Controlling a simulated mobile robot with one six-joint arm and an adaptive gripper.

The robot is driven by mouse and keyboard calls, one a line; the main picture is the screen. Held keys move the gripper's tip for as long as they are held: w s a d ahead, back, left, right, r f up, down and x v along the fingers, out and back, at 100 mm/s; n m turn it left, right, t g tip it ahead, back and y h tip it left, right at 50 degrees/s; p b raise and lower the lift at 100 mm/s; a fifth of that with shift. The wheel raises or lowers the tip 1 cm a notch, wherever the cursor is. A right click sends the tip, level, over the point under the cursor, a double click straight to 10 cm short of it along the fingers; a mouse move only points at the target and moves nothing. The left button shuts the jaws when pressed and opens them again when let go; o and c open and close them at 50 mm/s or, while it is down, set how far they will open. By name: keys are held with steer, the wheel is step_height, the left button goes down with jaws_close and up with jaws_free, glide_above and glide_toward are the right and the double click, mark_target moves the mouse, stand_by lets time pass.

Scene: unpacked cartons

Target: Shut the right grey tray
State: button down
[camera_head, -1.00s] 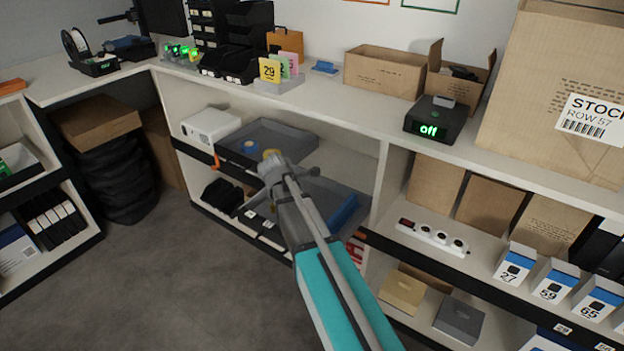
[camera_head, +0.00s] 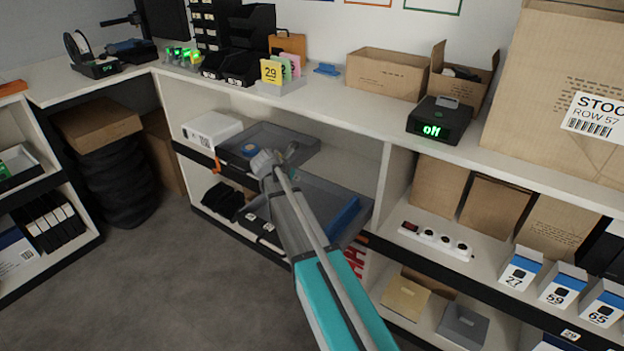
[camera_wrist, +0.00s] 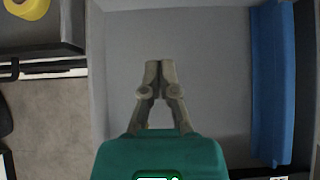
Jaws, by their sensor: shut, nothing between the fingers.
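The right grey tray (camera_head: 322,191) is pulled out beyond the shelf front. A long blue object (camera_head: 344,216) lies along its right side; it also shows in the wrist view (camera_wrist: 270,85). In the wrist view the grey tray floor (camera_wrist: 215,75) fills the middle. My gripper (camera_wrist: 160,64) is shut and empty, above this floor in that view. Its height over the floor is hard to tell. In the head view my gripper (camera_head: 264,160) is near the gap between the two trays, and my arm hides part of the right tray.
The left grey tray (camera_head: 273,133) is also out, with a blue roll (camera_head: 250,149) in it. A yellow roll (camera_wrist: 27,8) shows in the wrist view. The countertop overhangs the shelf. A white box (camera_head: 211,128) stands left. Grey floor is open in front.

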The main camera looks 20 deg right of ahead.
mark_target(317, 179)
steer(key=shift+w+d+f, duration=0.1)
steer(key=shift+f, duration=0.05)
steer(key=b+x, duration=0.7)
steer(key=x, duration=0.2)
steer(key=shift+w+d+f, duration=0.1)
steer(key=shift+f, duration=0.1)
steer(key=shift+w+d, duration=0.85)
steer(key=shift+d, duration=0.25)
steer(key=shift+w+d, duration=0.4)
steer(key=shift+d, duration=0.2)
steer(key=shift+d, duration=0.1)
steer(key=w+d, duration=0.5)
steer(key=d, duration=0.1)
steer(key=w+d, duration=0.4)
steer(key=d, duration=0.3)
steer(key=w+d, duration=0.5)
steer(key=d, duration=0.2)
steer(key=shift+w, duration=0.35)
